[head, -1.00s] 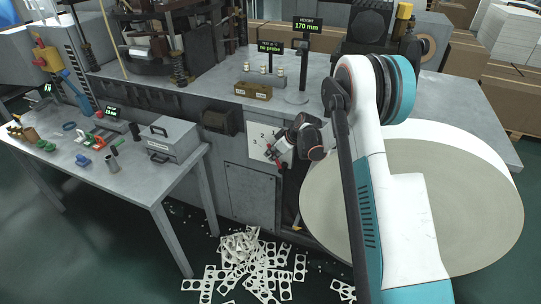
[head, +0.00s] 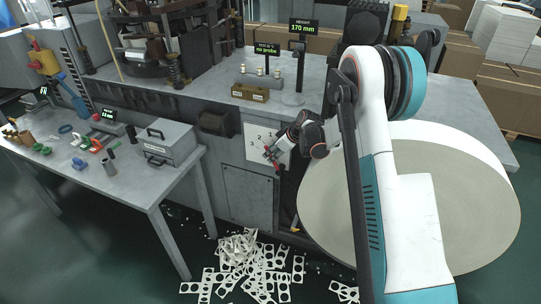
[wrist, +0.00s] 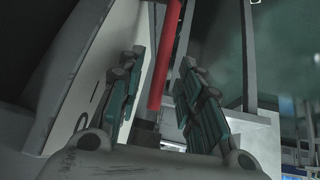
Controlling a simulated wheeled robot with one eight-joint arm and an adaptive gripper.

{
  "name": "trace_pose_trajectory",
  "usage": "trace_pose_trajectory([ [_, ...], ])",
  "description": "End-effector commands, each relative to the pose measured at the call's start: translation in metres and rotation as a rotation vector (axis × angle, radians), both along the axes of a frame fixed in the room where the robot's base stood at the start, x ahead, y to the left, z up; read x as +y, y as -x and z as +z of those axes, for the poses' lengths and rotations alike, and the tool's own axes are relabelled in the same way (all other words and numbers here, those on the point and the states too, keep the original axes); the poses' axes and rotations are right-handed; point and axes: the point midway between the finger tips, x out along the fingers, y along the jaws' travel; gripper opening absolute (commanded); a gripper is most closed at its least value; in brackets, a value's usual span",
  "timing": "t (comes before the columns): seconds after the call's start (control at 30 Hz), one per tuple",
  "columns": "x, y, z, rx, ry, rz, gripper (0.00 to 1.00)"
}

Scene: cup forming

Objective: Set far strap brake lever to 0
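A white number plate (head: 256,136) is on the front of the grey machine; some of its figures show and my gripper covers the rest. My gripper (head: 270,156) is in front of this plate. In the wrist view a red lever bar (wrist: 165,50) runs down from the top edge between the two dark green finger pads. My gripper (wrist: 163,68) is open there, with a gap on both sides of the bar. The pale plate (wrist: 88,110) is close beside the left finger. Which figure the lever points at is hidden.
A large paper roll (head: 400,200) stands to the right, behind my arm. A side table (head: 110,185) with a grey case (head: 170,146) is on the left. Punched paper scraps (head: 240,255) lie on the floor below. A small wooden box (head: 250,93) sits on the machine top.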

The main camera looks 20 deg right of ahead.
Motion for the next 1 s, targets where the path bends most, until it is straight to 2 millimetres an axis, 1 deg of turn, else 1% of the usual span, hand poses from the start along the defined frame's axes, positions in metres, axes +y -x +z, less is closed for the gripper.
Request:
trace_pose_trajectory([
  [0.03,-0.004,0.005,0.009,0.0,0.0,-0.001,0.33],
  [0.2,-0.017,0.021,0.036,0.001,0.0,-0.002,0.33],
  [0.4,-0.027,0.036,0.061,0.001,-0.001,-0.002,0.33],
  [0.6,-0.032,0.042,0.072,0.001,-0.001,0.0,0.33],
  [0.9,-0.033,0.043,0.074,0.001,-0.001,0.001,0.33],
  [0.97,-0.032,0.043,0.073,0.0,0.001,0.001,0.19],
  [1.0,-0.03,0.043,0.073,-0.001,0.007,0.002,0.1],
])
